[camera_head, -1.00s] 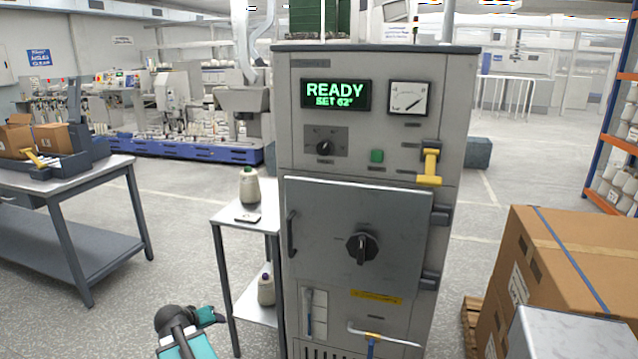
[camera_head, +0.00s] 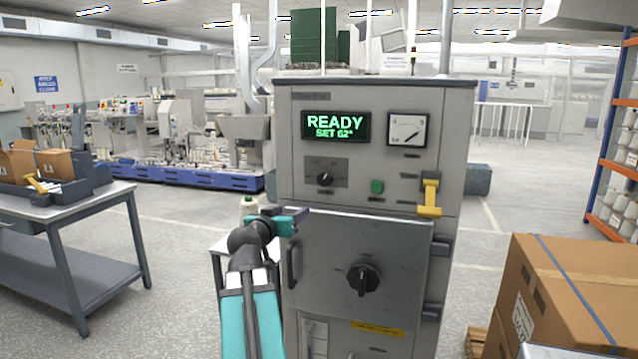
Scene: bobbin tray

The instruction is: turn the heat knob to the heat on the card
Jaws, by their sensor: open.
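The heat knob (camera_head: 325,179) is a small black knob on a dark plate, high on the left of the grey cabinet's front (camera_head: 290,140). The green display (camera_head: 336,126) above it reads "READY" and "SET 62°". My gripper (camera_head: 303,214) is open and empty, below and left of the knob, in front of the door's upper left corner and apart from the knob. The marks around the knob are too small to read. I cannot make out a heat card; my arm covers most of the small side table.
The door (camera_head: 400,240) has a large black handle (camera_head: 363,279). A green button (camera_head: 377,186), a dial gauge (camera_head: 407,129) and a yellow lever (camera_head: 430,195) sit right of the knob. A cone of thread (camera_head: 248,207) stands behind my arm. Cartons (camera_head: 560,290) stand at right.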

